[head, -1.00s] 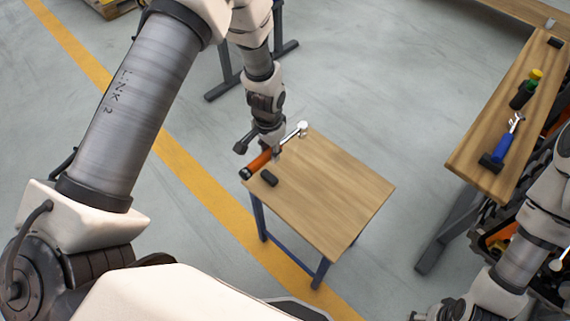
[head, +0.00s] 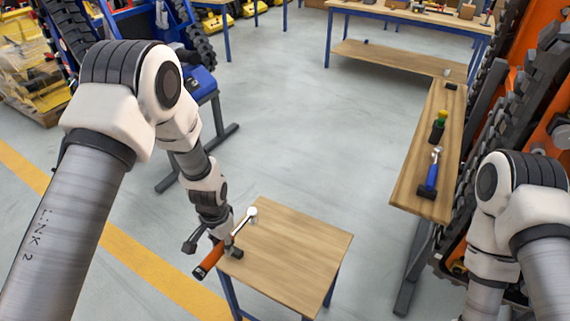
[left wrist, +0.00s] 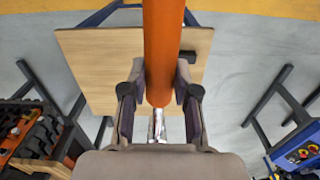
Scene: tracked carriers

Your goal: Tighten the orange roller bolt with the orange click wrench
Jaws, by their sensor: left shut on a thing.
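The orange click wrench (head: 209,262) has an orange handle and a silver shaft and head. My left gripper (head: 232,242) is shut on it, over the near left corner of a small wooden table (head: 290,255). The handle end sticks out past the table edge. The head points to the far side. I cannot tell whether the wrench touches the tabletop. In the left wrist view the orange handle (left wrist: 161,50) runs between the fingers (left wrist: 160,105). An orange tracked carrier (head: 503,75) stands at the right. I cannot pick out the orange roller bolt. My right gripper is out of view.
A long bench (head: 428,150) at the right bears a blue-handled wrench (head: 433,173) and a green and yellow tool (head: 439,125). A blue carrier (head: 130,35) and a yellow one (head: 22,80) stand far left. Open floor lies between the small table and the back bench (head: 410,14).

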